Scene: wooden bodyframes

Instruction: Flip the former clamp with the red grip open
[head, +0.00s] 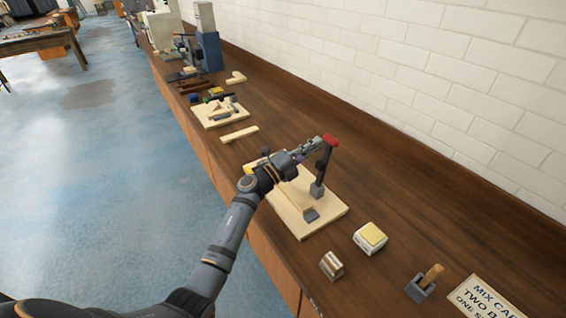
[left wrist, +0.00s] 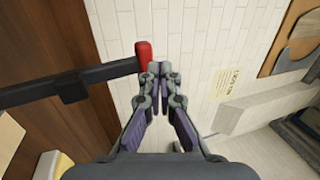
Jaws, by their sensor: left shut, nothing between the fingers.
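The clamp's red grip (head: 331,140) is at the top of a dark lever (head: 322,168) that stands up, slightly tilted, from a grey clamp base (head: 317,190). The clamp is on a pale wooden board (head: 325,211) on the bench. My left gripper (head: 317,144) is shut and empty, with its fingertips close beside the red grip. In the left wrist view, the red grip (left wrist: 143,56) is just left of the shut fingertips (left wrist: 160,70); I cannot tell whether they touch. The dark lever (left wrist: 60,87) runs off to the left there. My arm hides part of the board.
A yellow-topped white box (head: 370,238), a small striped block (head: 332,265), a grey holder with a wooden piece (head: 424,284) and a sign (head: 485,298) lie nearer. Another wooden board (head: 215,118) with parts lies farther off. A white brick wall (head: 420,70) runs behind the bench.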

